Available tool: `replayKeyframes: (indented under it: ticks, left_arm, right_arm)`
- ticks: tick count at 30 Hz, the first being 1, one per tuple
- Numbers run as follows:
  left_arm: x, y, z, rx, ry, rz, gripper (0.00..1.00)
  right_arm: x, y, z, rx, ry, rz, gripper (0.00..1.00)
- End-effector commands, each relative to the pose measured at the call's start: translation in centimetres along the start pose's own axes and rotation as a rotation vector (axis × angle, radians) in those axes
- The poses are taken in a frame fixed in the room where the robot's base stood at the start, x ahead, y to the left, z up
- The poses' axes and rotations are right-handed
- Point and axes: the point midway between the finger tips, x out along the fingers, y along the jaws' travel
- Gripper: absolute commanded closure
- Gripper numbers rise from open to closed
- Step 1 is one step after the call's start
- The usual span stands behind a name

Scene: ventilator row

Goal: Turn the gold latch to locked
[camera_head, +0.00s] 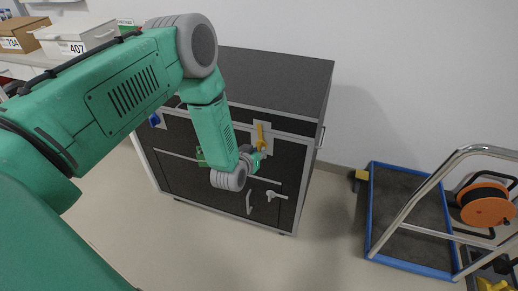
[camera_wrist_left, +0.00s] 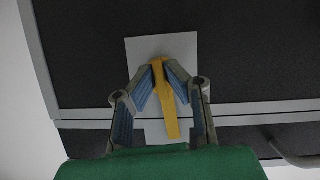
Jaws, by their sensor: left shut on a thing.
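The gold latch (camera_head: 261,137) is on a light plate at the upper right of the dark cabinet's front. In the left wrist view the gold latch (camera_wrist_left: 169,105) hangs down, slightly slanted, over its pale plate (camera_wrist_left: 142,52). My left gripper (camera_wrist_left: 163,73) is shut on the latch near its upper part, one finger on each side. In the head view my left gripper (camera_head: 256,152) is at the latch and partly hidden by my wrist. My right gripper does not show in either view.
The dark cabinet (camera_head: 275,75) also carries a blue knob (camera_head: 154,119) and a white handle (camera_head: 275,195). A blue-edged cart (camera_head: 410,263) with a metal rail stands to the right. Boxes (camera_head: 75,38) sit on a counter at the back left.

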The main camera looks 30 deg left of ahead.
Motion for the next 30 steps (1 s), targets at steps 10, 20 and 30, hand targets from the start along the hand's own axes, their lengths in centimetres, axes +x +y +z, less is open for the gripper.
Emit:
replayKeyframes:
  ticks: [10,20,30]
  left_arm:
    - [0.28,-0.25,-1.12,0.112,0.026,-0.057,1.00]
    - [0.31,-0.22,-1.07,0.128,0.026,-0.064,1.00]
    - [0.31,-0.08,-0.88,0.127,0.021,-0.060,0.71]
  right_arm:
    - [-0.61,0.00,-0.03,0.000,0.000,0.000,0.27]
    - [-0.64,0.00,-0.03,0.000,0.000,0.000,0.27]
    - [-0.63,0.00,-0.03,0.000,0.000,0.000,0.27]
